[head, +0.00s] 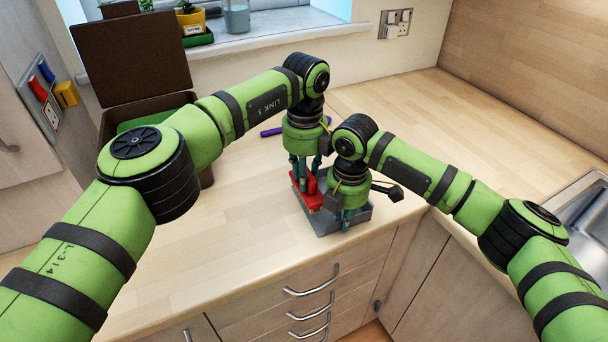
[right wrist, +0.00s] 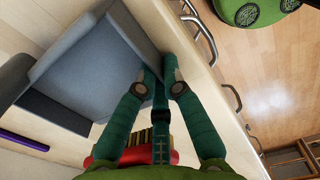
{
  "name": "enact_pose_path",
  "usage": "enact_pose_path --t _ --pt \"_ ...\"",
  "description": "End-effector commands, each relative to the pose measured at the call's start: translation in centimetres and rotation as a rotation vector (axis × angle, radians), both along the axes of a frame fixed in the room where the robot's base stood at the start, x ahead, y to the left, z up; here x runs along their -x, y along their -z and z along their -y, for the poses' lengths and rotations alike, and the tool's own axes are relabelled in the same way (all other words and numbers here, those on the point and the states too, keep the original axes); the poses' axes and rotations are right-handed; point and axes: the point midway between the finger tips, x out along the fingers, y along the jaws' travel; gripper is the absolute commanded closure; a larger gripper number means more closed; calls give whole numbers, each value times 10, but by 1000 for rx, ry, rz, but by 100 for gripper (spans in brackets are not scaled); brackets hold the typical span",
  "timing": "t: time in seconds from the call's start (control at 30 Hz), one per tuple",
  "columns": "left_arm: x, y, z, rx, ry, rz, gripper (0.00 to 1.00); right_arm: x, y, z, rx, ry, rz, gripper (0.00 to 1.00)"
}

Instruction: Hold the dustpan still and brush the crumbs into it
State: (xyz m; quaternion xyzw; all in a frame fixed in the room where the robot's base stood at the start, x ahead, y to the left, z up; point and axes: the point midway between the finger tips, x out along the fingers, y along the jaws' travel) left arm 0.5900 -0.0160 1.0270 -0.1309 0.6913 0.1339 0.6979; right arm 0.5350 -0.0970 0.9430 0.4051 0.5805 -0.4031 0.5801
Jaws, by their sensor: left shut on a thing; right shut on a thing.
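The grey dustpan (head: 358,216) lies on the counter by its front edge. It also shows in the right wrist view (right wrist: 85,60). My right gripper (head: 346,222) is lower and nearer the edge, its fingertips (right wrist: 160,78) shut at the dustpan's side wall. My left gripper (head: 309,178) is higher and behind it, its fingers reaching down to the red brush (head: 312,198). The brush stands at the dustpan's left side. I cannot make out any crumbs.
A purple object (head: 290,129) lies on the counter behind my left gripper. An open brown bin (head: 133,60) stands at the left back, and a sink (head: 582,215) is at the right. Drawers with handles (head: 312,282) lie below the front edge. The counter's left part is clear.

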Motion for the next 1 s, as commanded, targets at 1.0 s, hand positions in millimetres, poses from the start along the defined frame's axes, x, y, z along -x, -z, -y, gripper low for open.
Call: enact_pose_path --t 1.0 --pt "26 -15 -66 8 24 13 100 1 3 0 5 -1 -6 100"
